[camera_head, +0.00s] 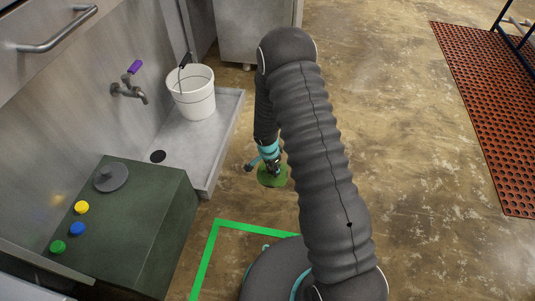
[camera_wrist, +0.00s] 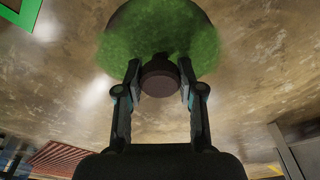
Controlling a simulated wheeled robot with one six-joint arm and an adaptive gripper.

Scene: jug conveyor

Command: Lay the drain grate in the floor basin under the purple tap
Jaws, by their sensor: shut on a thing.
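My gripper (camera_head: 270,158) is shut on the dark knob (camera_wrist: 160,78) of a round disc, which looks like the drain grate (camera_head: 272,180). The disc is dark with a mottled green covering in the wrist view (camera_wrist: 160,35); no holes can be made out. It is held over the brown floor, right of the basin and apart from it. The pale grey floor basin (camera_head: 205,152) has a raised rim and a dark round drain hole (camera_head: 158,156) near its front end. The purple tap (camera_head: 134,68) is on the wall above the basin.
A white bucket (camera_head: 194,100) stands in the back of the basin. A dark green box (camera_head: 145,235) with coloured buttons and a grey knobbed disc (camera_head: 111,179) stands in front of the basin. A red perforated mat (camera_head: 490,120) lies at right. The floor between is clear.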

